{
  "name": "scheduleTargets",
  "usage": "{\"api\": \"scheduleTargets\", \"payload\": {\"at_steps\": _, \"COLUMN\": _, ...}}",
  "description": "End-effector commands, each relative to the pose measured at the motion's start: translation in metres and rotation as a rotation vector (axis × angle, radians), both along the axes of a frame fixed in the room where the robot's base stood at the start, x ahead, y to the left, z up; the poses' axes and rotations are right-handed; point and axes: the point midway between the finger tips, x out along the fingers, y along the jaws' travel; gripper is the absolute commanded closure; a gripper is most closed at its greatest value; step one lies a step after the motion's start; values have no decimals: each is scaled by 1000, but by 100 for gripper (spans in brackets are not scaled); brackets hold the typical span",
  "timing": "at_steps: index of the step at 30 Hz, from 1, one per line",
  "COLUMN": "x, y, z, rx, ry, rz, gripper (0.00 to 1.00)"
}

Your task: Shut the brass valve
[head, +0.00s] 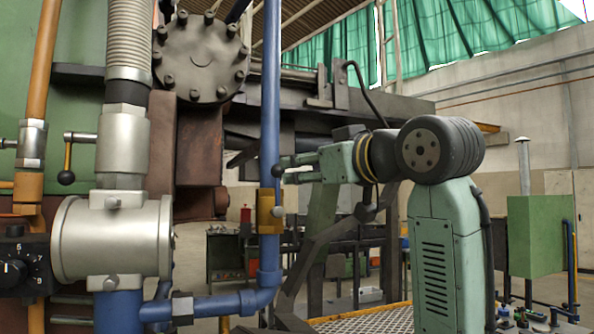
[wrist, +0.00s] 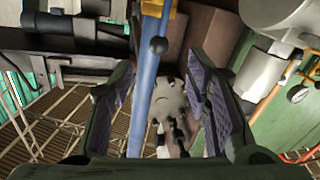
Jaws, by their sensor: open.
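The brass valve (head: 265,212) sits on an upright blue pipe (head: 270,90) left of centre in the head view. Part of its yellow body (wrist: 152,8) shows at the top edge of the wrist view. A dark round knob (head: 277,171) stands by the pipe above the valve, and it also shows in the wrist view (wrist: 158,45). The handle between knob and valve is hard to make out. My gripper (head: 286,168) is open just right of the pipe, near the knob. In the wrist view its fingers (wrist: 160,75) stand apart on either side of the pipe, holding nothing.
A large silver fitting (head: 112,240) and a black-knobbed lever (head: 67,160) are at the left. A bolted round flange (head: 200,58) is behind the pipe. A green cabinet (head: 537,235) stands far right.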

Motion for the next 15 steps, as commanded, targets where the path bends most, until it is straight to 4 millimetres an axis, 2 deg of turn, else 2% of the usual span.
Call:
{"api": "scheduleTargets", "payload": {"at_steps": 5, "x": 17, "y": 8, "z": 1, "rx": -2, "ry": 7, "rz": 1, "gripper": 56}}
{"api": "scheduleTargets", "payload": {"at_steps": 15, "x": 72, "y": 39, "z": 2, "rx": -1, "ry": 6, "rz": 0, "gripper": 56}}
